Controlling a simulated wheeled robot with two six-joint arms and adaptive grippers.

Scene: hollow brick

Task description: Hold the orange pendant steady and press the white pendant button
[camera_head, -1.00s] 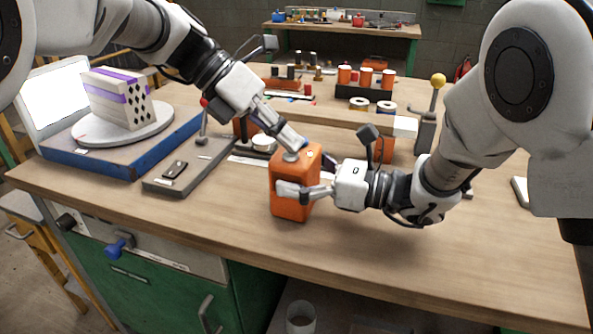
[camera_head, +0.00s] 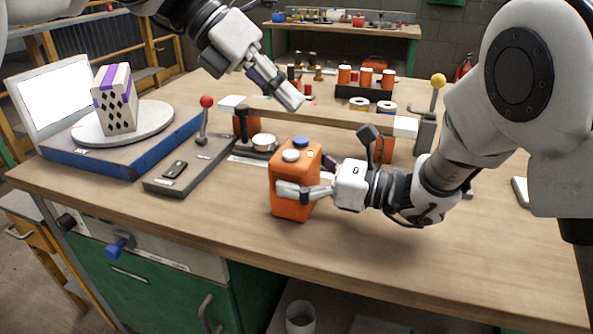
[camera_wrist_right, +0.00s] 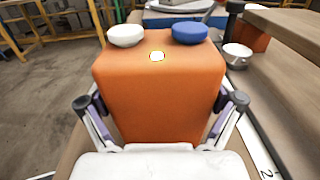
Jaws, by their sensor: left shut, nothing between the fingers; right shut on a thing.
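The orange pendant (camera_head: 292,205) stands upright on the workbench in the head view. Its top carries a white button (camera_head: 290,155) and a blue button (camera_head: 301,142). In the right wrist view the pendant (camera_wrist_right: 160,95) shows close up, with the white button (camera_wrist_right: 126,36), the blue button (camera_wrist_right: 189,33) and a small lit white spot (camera_wrist_right: 157,56). My right gripper (camera_head: 300,192) is shut on the pendant's body, a finger on each side. My left gripper (camera_head: 298,103) is shut and empty, above and behind the pendant, apart from the buttons.
A hollow brick (camera_head: 117,100) with purple bands stands on a round turntable (camera_head: 155,118) at left. A lever with a red knob (camera_head: 206,101) rises from a grey base. A raised wooden beam (camera_head: 335,116) lies behind the pendant.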

